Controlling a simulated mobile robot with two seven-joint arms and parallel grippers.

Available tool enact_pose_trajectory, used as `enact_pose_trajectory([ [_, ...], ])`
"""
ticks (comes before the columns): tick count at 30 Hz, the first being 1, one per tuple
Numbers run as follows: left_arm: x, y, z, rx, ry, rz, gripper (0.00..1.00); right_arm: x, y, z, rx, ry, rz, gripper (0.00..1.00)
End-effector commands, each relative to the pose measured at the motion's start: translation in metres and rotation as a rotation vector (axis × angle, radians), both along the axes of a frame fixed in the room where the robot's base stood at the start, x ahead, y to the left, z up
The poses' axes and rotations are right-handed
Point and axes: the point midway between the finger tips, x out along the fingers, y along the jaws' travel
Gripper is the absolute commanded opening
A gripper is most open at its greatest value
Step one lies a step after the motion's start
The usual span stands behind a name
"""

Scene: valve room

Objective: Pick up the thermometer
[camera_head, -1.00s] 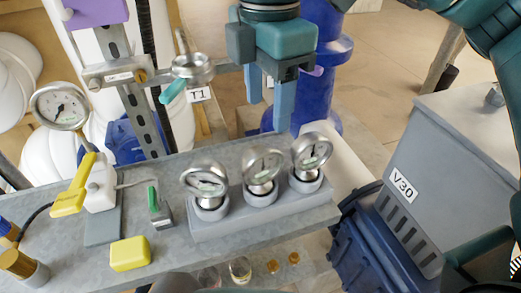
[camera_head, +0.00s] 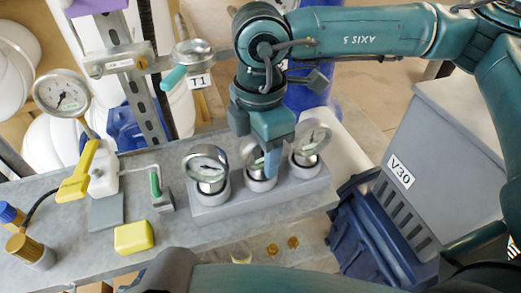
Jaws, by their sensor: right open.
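Three round silver dial gauges stand in a grey block (camera_head: 215,212) on the bench: a left one (camera_head: 207,164), a middle one (camera_head: 249,152) and a right one (camera_head: 311,137). The task's thermometer appears to be one of these; I cannot tell which. My right gripper (camera_head: 269,168) is open and points down over the middle gauge, partly hiding it. One blue finger shows in front of its dial; the other finger is hidden. Whether the finger touches the gauge is unclear. My left gripper is not in view.
A pipe fitting with a T1 label (camera_head: 199,82) stands behind the block. At left are a pressure gauge (camera_head: 62,94), a yellow-handled valve (camera_head: 77,180) and a yellow block (camera_head: 134,237). A grey V30 cabinet (camera_head: 435,140) stands at right.

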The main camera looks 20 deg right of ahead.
Motion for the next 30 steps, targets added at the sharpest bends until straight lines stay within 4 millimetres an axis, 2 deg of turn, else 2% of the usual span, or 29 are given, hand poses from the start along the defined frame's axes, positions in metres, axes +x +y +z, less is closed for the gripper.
enact_pose_trajectory([
  [6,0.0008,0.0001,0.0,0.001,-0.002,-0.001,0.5,0.0,-0.0002,-0.001,0.0,0.0,0.0,0.54],
  [22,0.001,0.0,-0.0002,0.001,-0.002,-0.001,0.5,0.0001,-0.0003,-0.0006,0.0,-0.001,0.0,0.1],
  [30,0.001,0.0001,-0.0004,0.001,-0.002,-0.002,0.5,0.0005,-0.0001,0.0025,0.0,-0.002,0.0,0.1],
])
